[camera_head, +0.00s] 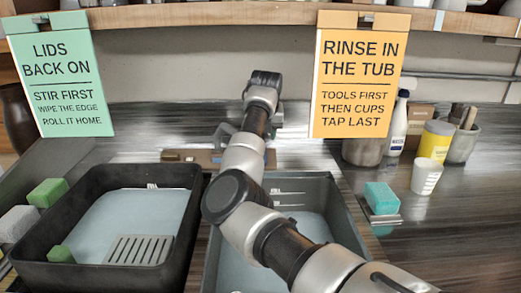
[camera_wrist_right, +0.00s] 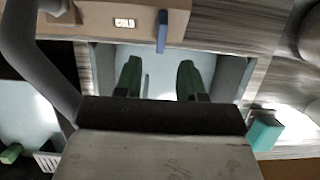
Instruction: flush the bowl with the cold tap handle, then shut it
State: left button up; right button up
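The grey basin (camera_head: 318,190), seemingly the bowl, holds a pale blue surface and is partly covered by my right arm in the head view. A grey curved spout (camera_wrist_right: 30,55) shows at left there. My right gripper (camera_wrist_right: 158,80) is open and empty, its dark green fingers apart, over the basin and nearer than the blue handle, not touching it. The head view hides its fingertips. My left gripper is out of view.
A black tub (camera_head: 25,255) with a grey grate (camera_head: 138,250) and a green sponge stands left. A teal sponge (camera_head: 381,197) lies right of the basin. A white cup (camera_head: 426,177) and bottles stand behind. Two signs hang above.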

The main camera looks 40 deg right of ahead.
jog(key=x, duration=0.9)
jog(key=shift+s+d+f+p, duration=0.1)
jog(key=shift+f+p, duration=0.05)
jog(key=shift+p, duration=0.2)
jog(key=shift+c, duration=0.3)
grip_shut()
